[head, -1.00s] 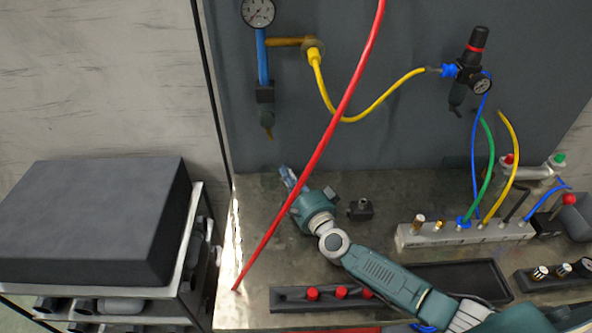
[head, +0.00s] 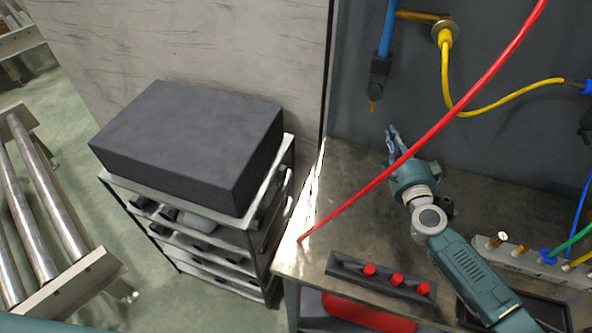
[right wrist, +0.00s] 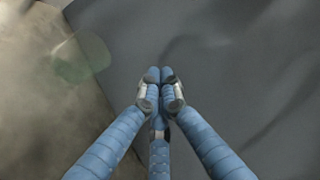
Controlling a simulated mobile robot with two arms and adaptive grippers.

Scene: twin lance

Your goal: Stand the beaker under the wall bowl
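The wall bowl (head: 379,68) is the dark filter body under the blue pipe on the grey panel, with a small yellow tip pointing down. My right gripper (head: 391,134) is below and slightly right of that tip in the head view, over the back of the bench. In the right wrist view its blue fingers (right wrist: 160,76) are together at the tips, with nothing visible between them. A faint, greenish see-through shape, probably the beaker (right wrist: 80,57), shows left of the fingers, apart from them. I cannot make out the beaker in the head view. My left gripper is out of view.
A red hose (head: 437,134) slants across in front of my right gripper. A dark rack with red knobs (head: 397,280) lies at the bench (head: 345,200) front. A cart with a dark box (head: 190,140) stands left. A manifold (head: 520,262) is at right.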

